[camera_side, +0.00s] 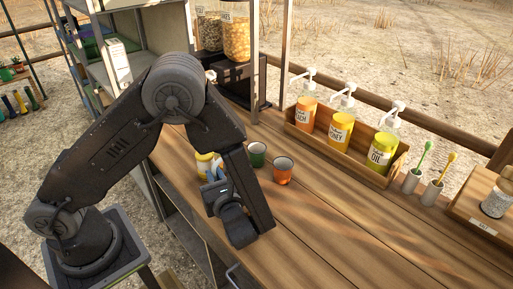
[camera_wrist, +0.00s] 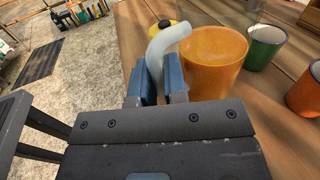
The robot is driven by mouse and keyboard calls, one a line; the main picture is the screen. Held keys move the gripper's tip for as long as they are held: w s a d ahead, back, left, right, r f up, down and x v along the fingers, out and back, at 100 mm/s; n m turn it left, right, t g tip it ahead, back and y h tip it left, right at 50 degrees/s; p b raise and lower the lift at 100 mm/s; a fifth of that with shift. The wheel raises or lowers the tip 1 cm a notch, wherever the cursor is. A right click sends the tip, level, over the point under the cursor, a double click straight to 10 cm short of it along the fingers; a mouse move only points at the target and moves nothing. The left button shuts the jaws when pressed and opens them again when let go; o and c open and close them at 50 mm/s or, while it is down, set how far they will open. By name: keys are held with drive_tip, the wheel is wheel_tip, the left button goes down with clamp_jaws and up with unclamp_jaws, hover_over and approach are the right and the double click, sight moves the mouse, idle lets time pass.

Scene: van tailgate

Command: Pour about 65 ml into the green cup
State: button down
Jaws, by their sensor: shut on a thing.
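The green cup (camera_wrist: 264,46) stands upright on the wooden counter; it also shows in the side view (camera_side: 257,154). In the side view, my arm hides much of the gripper and jug, with a yellow and white part (camera_side: 205,164) showing beside the blue fingers.
An orange cup (camera_side: 283,170) stands close to the green cup, on its right. A wooden box (camera_side: 345,150) of pump bottles is at the back, with spoon holders (camera_side: 411,181) beside it. A dark dispenser (camera_side: 236,80) is behind the cups. The front right counter is clear.

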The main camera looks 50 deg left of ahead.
drive_tip(key=shift+w+r+m, duration=0.1)
drive_tip(key=shift+w+m, duration=0.1)
drive_tip(key=shift+m, duration=0.1)
drive_tip(key=shift+w+a+m+h, duration=0.15)
drive_tip(key=shift+w+m+h, duration=0.2)
drive_tip(key=shift+m+h, duration=0.2)
drive_tip(key=shift+w+a+m+g+h, duration=0.25)
drive_tip(key=shift+w+m+g+h, duration=0.2)
drive_tip(key=shift+w+m, duration=0.2)
drive_tip(key=shift+w+a+r+m+g+h, duration=0.15)
drive_tip(key=shift+w+r+m+g+h, duration=0.15)
drive_tip(key=shift+w, duration=0.2)
drive_tip(key=shift+w+a+r+m+g+h, duration=0.1)
drive_tip(key=shift+w+r+m+g+h, duration=0.05)
drive_tip(key=shift+w+m, duration=0.35)
drive_tip(key=shift+w+a+r+m+g+h, duration=0.2)
drive_tip(key=shift+w+m+h, duration=0.1)
drive_tip(key=shift+w, duration=0.25)
drive_tip(key=shift+w+r+m, duration=0.15)
drive_tip(key=shift+w+m, duration=0.05)
drive_tip(key=shift+m, duration=0.1)
drive_tip(key=shift+w+a+r+m+g+h, duration=0.1)
drive_tip(key=shift+w+r+m+g+h, duration=0.05)
drive_tip(key=shift+w+m+g+h, duration=0.3)
